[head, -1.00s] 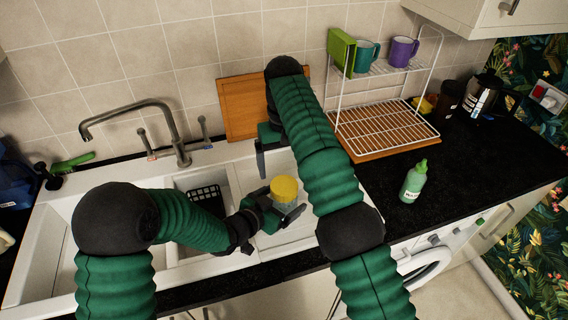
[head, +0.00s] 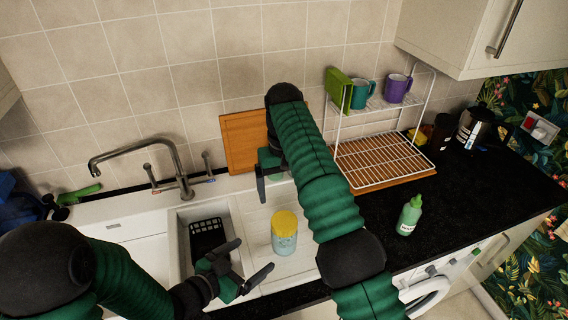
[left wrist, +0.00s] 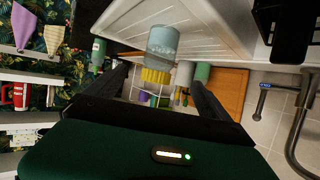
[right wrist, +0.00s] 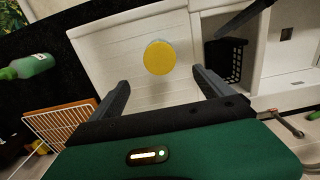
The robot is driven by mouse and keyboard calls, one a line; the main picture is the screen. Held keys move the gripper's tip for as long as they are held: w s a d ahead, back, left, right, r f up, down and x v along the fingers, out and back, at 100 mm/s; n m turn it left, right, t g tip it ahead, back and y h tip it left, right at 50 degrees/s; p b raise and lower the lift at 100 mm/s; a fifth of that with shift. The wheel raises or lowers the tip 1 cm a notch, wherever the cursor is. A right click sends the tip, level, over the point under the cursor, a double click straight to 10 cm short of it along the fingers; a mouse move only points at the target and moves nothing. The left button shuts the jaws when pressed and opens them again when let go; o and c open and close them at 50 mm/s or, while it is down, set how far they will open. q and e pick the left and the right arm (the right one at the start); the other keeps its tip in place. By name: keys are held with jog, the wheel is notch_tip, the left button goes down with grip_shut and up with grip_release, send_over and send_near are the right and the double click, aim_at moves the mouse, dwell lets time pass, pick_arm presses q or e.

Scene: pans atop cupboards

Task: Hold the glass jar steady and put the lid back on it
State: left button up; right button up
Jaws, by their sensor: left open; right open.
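The glass jar (head: 284,240) stands upright on the white draining board, with the yellow lid (head: 284,222) sitting on its top. The jar (left wrist: 163,44) and lid (left wrist: 156,76) appear upside down in the left wrist view. The lid (right wrist: 159,58) is seen from above in the right wrist view, beyond the open fingers. My left gripper (head: 248,261) is open and empty, in front and to the left of the jar, apart from it. My right gripper (head: 274,180) is open and empty, above and behind the jar; my right arm partly hides it.
The sink bowl with a black basket (head: 207,236) is left of the jar, below the tap (head: 180,165). A wire dish rack (head: 385,160) and a green bottle (head: 410,214) stand right. A wooden board (head: 243,140) leans on the wall.

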pick_arm(q)
jog(key=shift+p+v, duration=0.75)
jog(key=shift+p, duration=0.5)
pick_arm(e)
notch_tip(320, 180, up, 4)
jog(key=shift+r, duration=0.1)
